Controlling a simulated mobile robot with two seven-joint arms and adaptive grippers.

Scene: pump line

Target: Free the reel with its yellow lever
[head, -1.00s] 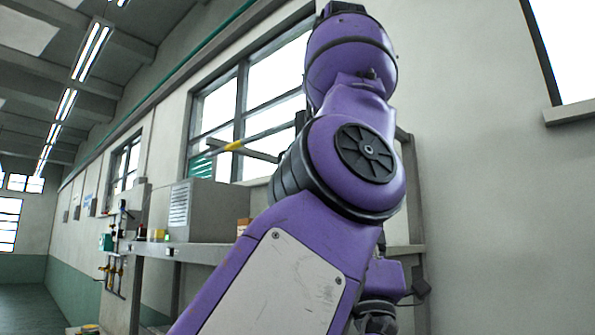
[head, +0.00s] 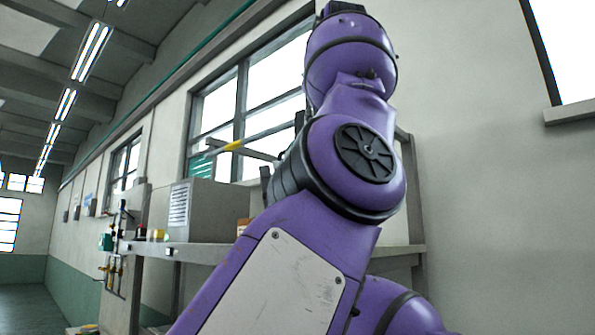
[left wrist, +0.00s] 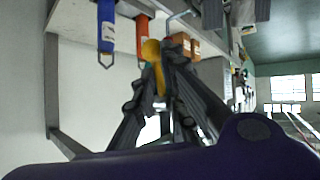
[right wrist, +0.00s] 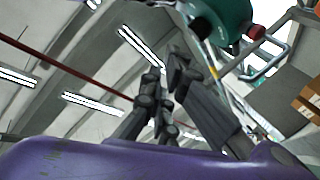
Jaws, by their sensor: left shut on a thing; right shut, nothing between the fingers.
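A yellow lever (left wrist: 151,50) with a rounded end shows in the left wrist view. My left gripper (left wrist: 160,68) is shut on it, with its end showing past the fingertips. A teal, rounded body (right wrist: 222,18) with a red knob beside it shows at the top of the right wrist view; it looks like the reel. My right gripper (right wrist: 163,76) is shut and empty, apart from this body in the picture. In the head view a purple arm of mine covers the middle. A yellow piece on a thin rod (head: 233,146) shows left of it; I cannot tell whether it is the lever.
A grey cabinet (head: 205,207) stands on a shelf along the wall. Boxes also show in the right wrist view (right wrist: 308,103).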

